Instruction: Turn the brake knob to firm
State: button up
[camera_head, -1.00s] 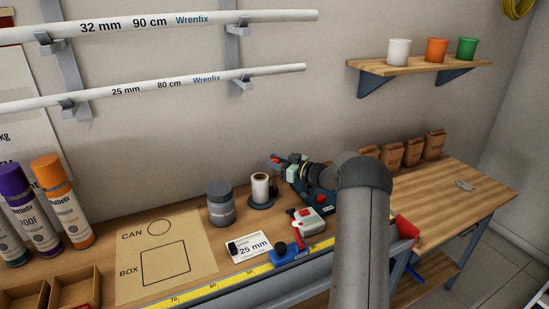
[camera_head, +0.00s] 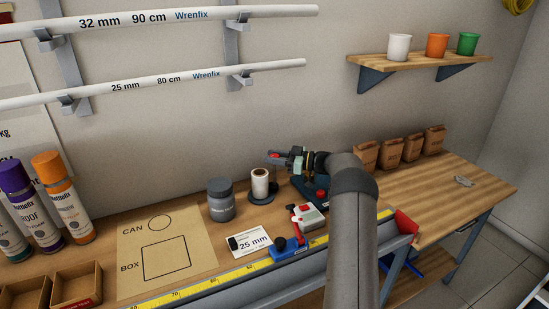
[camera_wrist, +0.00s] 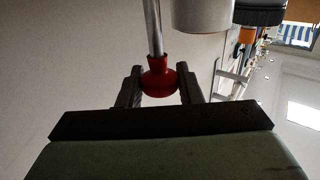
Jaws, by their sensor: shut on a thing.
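A red, rounded knob (camera_wrist: 158,80) on a thin metal rod (camera_wrist: 153,30) sits between my two dark fingers in the wrist view. My gripper (camera_wrist: 159,90) is shut on it. In the head view my gripper (camera_head: 280,156) is above the back of the bench, with the red knob (camera_head: 274,154) at its fingertips. It is just above and right of the white roll (camera_head: 260,182) on its dark stand. No marking for firm can be read in either view.
A dark tub (camera_head: 221,202) stands left of the roll. A red and white tool (camera_head: 307,217), a blue clamp (camera_head: 289,248) and a 25 mm card (camera_head: 250,240) lie in front. A yellow tape rule (camera_head: 225,281) runs along the bench's front edge.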

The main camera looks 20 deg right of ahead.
jog(key=o, duration=0.9)
jog(key=b+v, duration=0.3)
jog(key=v, duration=1.4)
jog(key=shift+s+d, duration=0.15)
